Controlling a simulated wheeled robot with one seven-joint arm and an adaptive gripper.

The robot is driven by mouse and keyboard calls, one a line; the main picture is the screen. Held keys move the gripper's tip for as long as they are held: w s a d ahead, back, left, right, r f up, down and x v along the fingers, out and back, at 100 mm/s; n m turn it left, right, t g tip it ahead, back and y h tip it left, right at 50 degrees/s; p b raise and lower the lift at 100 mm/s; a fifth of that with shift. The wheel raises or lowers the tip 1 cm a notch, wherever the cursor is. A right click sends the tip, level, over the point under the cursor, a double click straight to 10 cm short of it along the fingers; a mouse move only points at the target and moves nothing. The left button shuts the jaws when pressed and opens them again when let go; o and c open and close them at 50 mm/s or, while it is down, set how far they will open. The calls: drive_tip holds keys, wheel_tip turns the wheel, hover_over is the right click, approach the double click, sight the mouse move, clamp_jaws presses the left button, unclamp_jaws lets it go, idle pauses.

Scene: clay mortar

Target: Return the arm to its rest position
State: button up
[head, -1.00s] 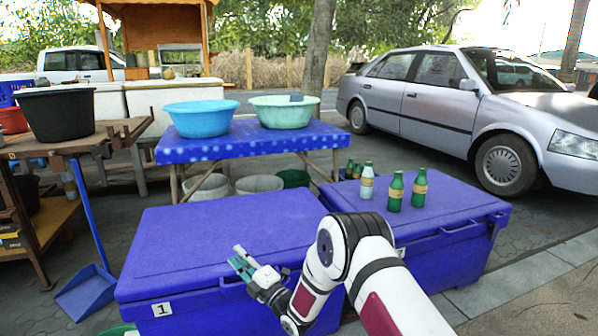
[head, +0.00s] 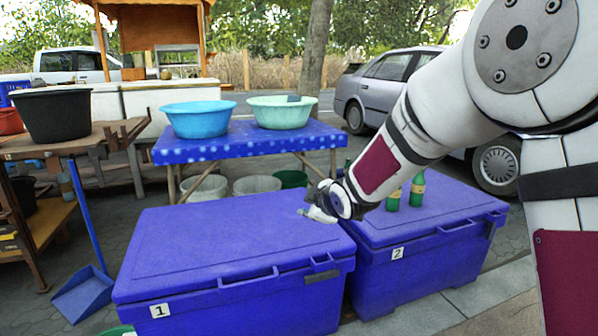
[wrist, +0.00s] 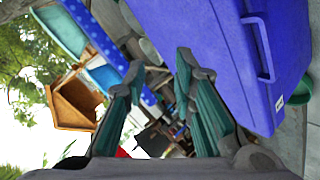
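My gripper (head: 318,213) is above the back right part of the lid of the blue box marked 1 (head: 215,240) in the head view. It looks small there, and its fingers are hard to make out. In the wrist view my gripper (wrist: 160,64) has its two teal-padded fingers apart with nothing between them. My arm is raised, bent high at the right of the head view, and its forearm slants down to the left. It hides part of the car and some of the bottles.
Green bottles (head: 417,189) stand on the blue box marked 2 (head: 450,222), close to my forearm. Behind is a blue-covered table (head: 240,146) with a blue basin (head: 200,120) and a green basin (head: 281,113). A silver car (head: 372,95) is parked at the back right.

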drive_tip(key=s+d+r+m+g+h, duration=0.2)
drive_tip(key=s+d+r+m+g, duration=0.15)
drive_tip(key=s+d, duration=0.6)
drive_tip(key=s+d+r+m+g+h, duration=0.2)
drive_tip(key=s+d+m, duration=0.25)
drive_tip(key=s, duration=1.05)
drive_tip(key=s+d+f+m+g, duration=0.1)
drive_tip(key=s+f+m+g, duration=0.2)
drive_tip(key=s, duration=1.2)
drive_tip(key=s+d+m+g, duration=0.1)
drive_tip(key=s+m+g, duration=0.3)
drive_tip(key=s, duration=1)
wheel_tip(320, 180, up, 40)
drive_tip(key=t+p, duration=0.5)
drive_tip(key=p, duration=3.2)
drive_tip(key=shift+w+f+m+p, duration=0.15)
drive_tip(key=shift+m+p, duration=0.15)
drive_tip(key=shift+p, duration=0.1)
drive_tip(key=shift+t, duration=0.25)
